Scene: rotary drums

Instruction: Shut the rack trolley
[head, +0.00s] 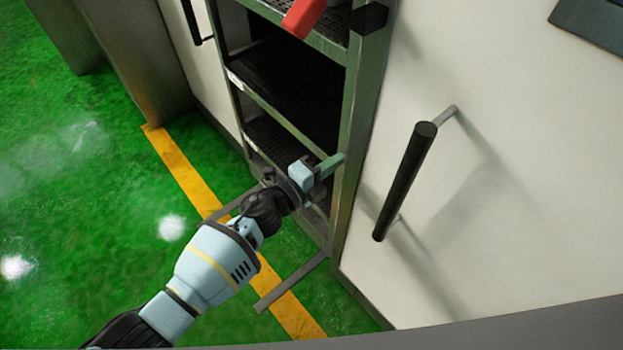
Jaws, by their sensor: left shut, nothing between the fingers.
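The rack trolley (350,130) appears as a grey-green metal frame with several dark perforated shelves, between white panels. Its shelf bays face me and are open to view; its top is cut off by the picture edge. My left gripper (338,162) is shut and empty. Its fingertips are at the trolley's right front upright, low on the frame; I cannot tell whether they touch it. My left wrist hides part of the lower shelves. My right gripper is not in view.
A white panel (530,150) with a long black handle (405,180) stands on the right. A red part (303,17) and a black knob (370,18) are at the top. A grey bar (290,283) juts out low down. Green floor (70,190) with a yellow line (178,165) is clear on the left.

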